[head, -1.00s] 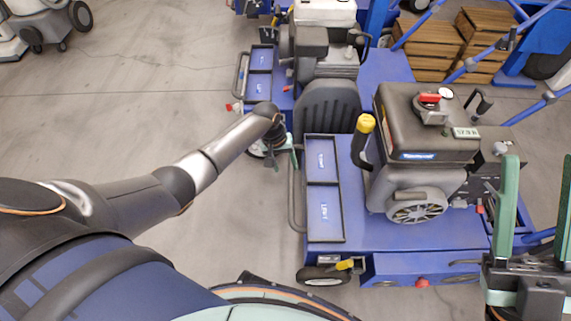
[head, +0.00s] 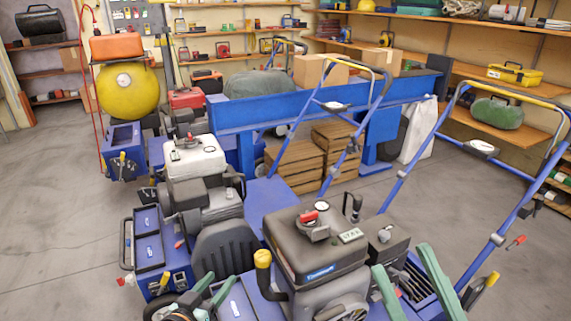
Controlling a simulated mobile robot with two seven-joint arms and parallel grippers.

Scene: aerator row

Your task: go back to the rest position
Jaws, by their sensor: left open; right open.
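My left gripper (head: 220,279) shows at the bottom edge, left of centre, with its two green fingers apart and nothing between them. In this view it overlaps the blue deck of the near aerator (head: 318,245). My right gripper (head: 401,258) shows at the bottom right with its green fingers spread wide and empty. It appears in front of the near aerator's right side. The near aerator has a dark engine cover with a red knob and a yellow-tipped lever. Whether either gripper touches the machine cannot be told.
A second aerator (head: 196,165) with a pale tank stands just behind. Blue handlebars (head: 412,165) rise at the right. Wooden crates (head: 297,165), a blue beam (head: 275,110) and a yellow tank (head: 128,90) stand farther back. Grey floor is clear at left and far right.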

